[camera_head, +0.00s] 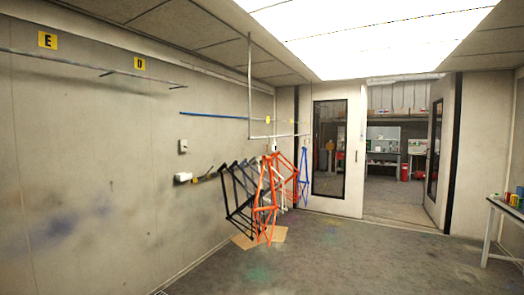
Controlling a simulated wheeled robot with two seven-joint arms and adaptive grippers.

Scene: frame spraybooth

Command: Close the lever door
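A double door stands in the far wall. Its left leaf (350,180), white with a tall dark window, appears in line with the wall or nearly so. Its right leaf (440,160) stands swung open at an angle, with a narrow dark window. A doorway gap between the leaves shows the room behind. A lever handle is too small to make out clearly on either leaf. Neither of my grippers is in view.
Bicycle frames (262,190) in black, orange, white and blue hang from a rail at the left wall. A table (504,228) with cans stands at the right edge. The grey floor (370,265) between them and up to the doorway is clear.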

